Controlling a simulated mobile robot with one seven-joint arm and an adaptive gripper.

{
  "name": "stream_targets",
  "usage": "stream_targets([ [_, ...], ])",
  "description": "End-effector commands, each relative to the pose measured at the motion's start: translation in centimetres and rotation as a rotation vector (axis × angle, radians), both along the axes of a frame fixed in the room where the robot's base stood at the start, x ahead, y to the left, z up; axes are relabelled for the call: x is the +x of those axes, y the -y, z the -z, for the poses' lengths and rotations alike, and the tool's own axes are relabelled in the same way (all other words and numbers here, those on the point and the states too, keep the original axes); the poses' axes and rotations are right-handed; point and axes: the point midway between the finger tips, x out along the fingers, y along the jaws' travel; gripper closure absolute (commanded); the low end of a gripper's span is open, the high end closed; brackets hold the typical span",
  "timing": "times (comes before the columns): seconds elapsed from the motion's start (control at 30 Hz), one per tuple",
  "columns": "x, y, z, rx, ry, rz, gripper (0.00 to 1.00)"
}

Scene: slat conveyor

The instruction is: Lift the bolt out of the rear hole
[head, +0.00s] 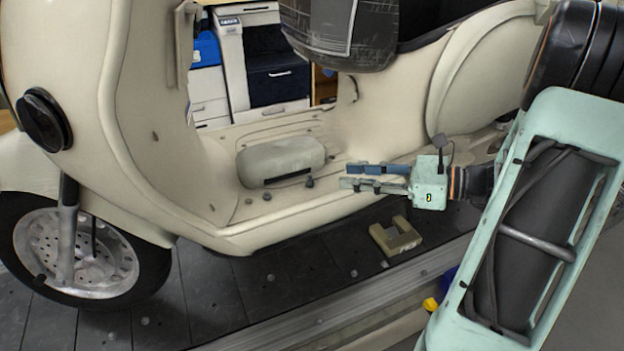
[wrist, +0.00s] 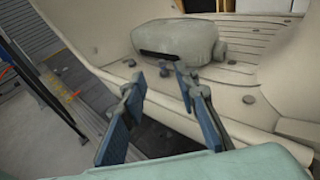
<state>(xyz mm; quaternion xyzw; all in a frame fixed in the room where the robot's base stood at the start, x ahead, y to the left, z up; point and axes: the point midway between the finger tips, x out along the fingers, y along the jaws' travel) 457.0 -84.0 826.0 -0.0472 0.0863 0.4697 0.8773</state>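My gripper (head: 345,175) is open, with its two blue-and-grey fingers spread, at the near edge of the cream scooter's footboard (head: 222,209). It points left in the head view. A dark bolt head (head: 309,181) stands on the footboard just left of the fingertips. In the wrist view, a small dark bolt head (wrist: 165,72) shows in the gap between the fingertips (wrist: 160,76), apparently beyond them. Another dark bolt head (head: 267,196) lies farther left. The holes are not visible.
A grey-beige rounded block (head: 280,160) sits on the footboard close to the bolts. The seat (head: 338,30) overhangs above. A beige U-shaped bracket (head: 396,239) lies on the dark slats (head: 230,290) below. A printer (head: 262,65) stands behind.

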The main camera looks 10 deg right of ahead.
Motion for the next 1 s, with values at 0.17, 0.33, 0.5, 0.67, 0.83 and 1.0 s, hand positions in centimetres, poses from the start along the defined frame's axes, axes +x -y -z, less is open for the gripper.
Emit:
stream_targets([
  [0.17,1.5,-2.3,0.8,-0.001,-0.001,-0.001,0.72],
  [0.33,2.1,-3.2,1.2,-0.001,-0.002,0.0,0.72],
  [0.5,3.3,-5.2,2.2,-0.001,-0.002,-0.002,0.72],
  [0.67,4.4,-6.7,2.3,-0.001,-0.002,-0.001,0.72],
  [0.83,4.5,-6.8,2.2,-0.001,-0.003,0.001,0.72],
  [1.0,4.5,-6.8,2.2,-0.002,-0.003,0.001,0.85],
])
